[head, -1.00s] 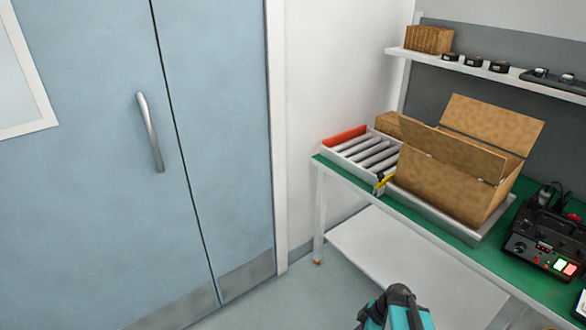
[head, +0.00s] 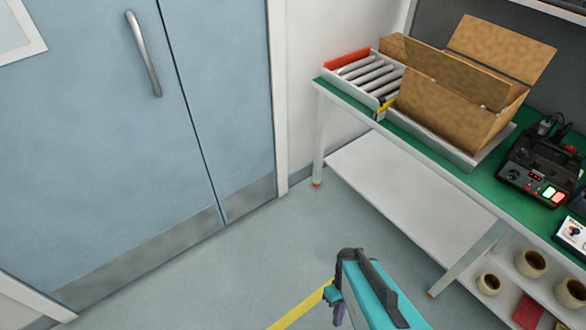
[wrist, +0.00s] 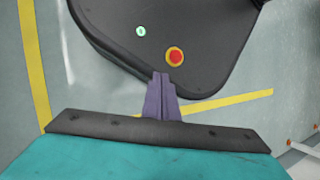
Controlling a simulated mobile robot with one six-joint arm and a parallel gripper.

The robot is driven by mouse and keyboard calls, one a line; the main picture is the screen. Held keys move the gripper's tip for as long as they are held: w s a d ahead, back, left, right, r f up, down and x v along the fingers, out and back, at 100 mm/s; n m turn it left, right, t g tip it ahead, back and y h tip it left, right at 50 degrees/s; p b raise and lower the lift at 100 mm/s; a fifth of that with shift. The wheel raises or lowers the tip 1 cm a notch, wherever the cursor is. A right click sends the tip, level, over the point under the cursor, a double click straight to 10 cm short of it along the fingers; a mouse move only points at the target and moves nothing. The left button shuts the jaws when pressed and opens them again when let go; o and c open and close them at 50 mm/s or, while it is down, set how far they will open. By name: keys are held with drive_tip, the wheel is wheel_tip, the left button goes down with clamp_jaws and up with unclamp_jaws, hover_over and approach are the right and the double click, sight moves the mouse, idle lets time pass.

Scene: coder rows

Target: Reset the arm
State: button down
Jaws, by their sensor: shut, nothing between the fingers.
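My gripper (wrist: 161,92) shows in the wrist view with its two purple fingers together and nothing between them. The fingers point toward a dark rounded body with a red button on a yellow ring, which looks like my own base. In the head view my teal and black arm stands at the bottom, right of centre. A small purple part of my gripper (head: 339,313) shows at its lower left, over the floor. The arm appears clear of the workbench (head: 440,158).
An open cardboard box (head: 450,105) and a roller conveyor (head: 368,75) stand on the green-topped bench. A black device (head: 535,172) is on the right. Rolls of tape (head: 531,263) lie on the lower shelf. A closed blue double door (head: 80,150) fills the left. The floor between is clear.

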drive_tip(key=shift+w+d+m+h, duration=0.15)
drive_tip(key=shift+d+m, duration=0.1)
drive_tip(key=shift+m, duration=0.65)
drive_tip(key=shift+d+m+h, duration=0.1)
drive_tip(key=shift+d+m, duration=0.2)
drive_tip(key=shift+m, duration=0.6)
drive_tip(key=shift+w+d+m+h, duration=0.15)
drive_tip(key=shift+d+m, duration=0.1)
drive_tip(key=shift+m, duration=0.65)
